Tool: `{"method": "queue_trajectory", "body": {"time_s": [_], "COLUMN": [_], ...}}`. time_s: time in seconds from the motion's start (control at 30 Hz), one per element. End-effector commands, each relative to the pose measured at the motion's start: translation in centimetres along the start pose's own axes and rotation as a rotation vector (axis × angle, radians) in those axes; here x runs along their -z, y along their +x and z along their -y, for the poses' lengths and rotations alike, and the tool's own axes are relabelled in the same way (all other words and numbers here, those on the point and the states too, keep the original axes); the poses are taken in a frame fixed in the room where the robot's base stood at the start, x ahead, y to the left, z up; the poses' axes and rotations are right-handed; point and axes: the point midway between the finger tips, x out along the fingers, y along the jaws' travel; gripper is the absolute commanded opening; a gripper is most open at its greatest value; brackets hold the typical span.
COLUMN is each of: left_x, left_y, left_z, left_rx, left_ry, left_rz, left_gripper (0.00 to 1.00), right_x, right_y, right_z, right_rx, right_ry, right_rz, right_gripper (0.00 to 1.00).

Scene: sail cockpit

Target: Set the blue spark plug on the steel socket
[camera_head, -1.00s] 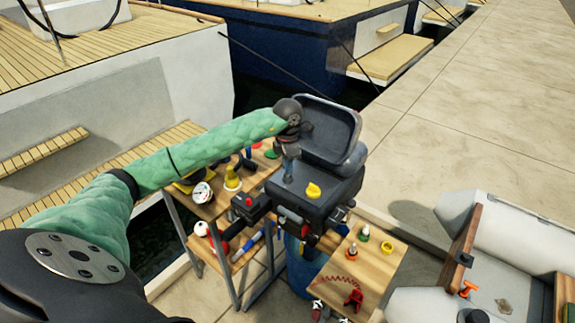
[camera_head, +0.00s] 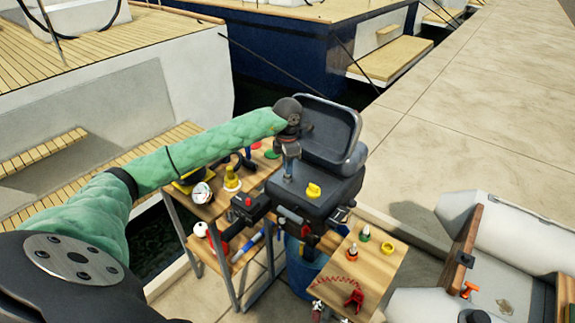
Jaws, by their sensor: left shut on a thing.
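My left gripper (camera_head: 291,150) reaches in from the left and points down over the black outboard engine (camera_head: 312,188), in front of its raised cover. It is shut on a small bluish thing that looks like the blue spark plug (camera_head: 288,166), mostly hidden by the fingers. A small pale metal spot just below it may be the steel socket; I cannot tell whether the two touch. A yellow cap (camera_head: 313,191) stands on the engine to the right of the held thing. My right gripper is not in view.
The raised cover (camera_head: 332,128) stands close behind my left gripper. A wooden table (camera_head: 208,212) with a gauge and several coloured items lies left of the engine. A small wooden board (camera_head: 375,265) with several small parts is at the lower right. A dinghy lies beyond it.

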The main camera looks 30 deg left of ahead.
Motion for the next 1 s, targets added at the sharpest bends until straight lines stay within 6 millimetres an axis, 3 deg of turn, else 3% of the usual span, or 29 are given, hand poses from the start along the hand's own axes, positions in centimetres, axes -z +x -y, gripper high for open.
{"method": "queue_trajectory", "body": {"time_s": [0.77,0.8,1.0], "left_x": [0.0,0.0,0.0], "left_y": [1.2,1.1,1.1], "left_z": [0.0,0.0,0.0], "left_rx": [0.000,0.000,0.000], "left_ry": [0.000,0.000,0.000], "left_rz": [0.000,0.000,0.000], "left_gripper": [0.00,0.23,0.26], "right_x": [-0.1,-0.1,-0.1], "right_y": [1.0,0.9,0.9], "right_z": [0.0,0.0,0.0], "right_rx": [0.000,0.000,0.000], "right_ry": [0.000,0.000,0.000], "right_rz": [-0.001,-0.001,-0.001], "right_gripper": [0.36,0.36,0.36]}}
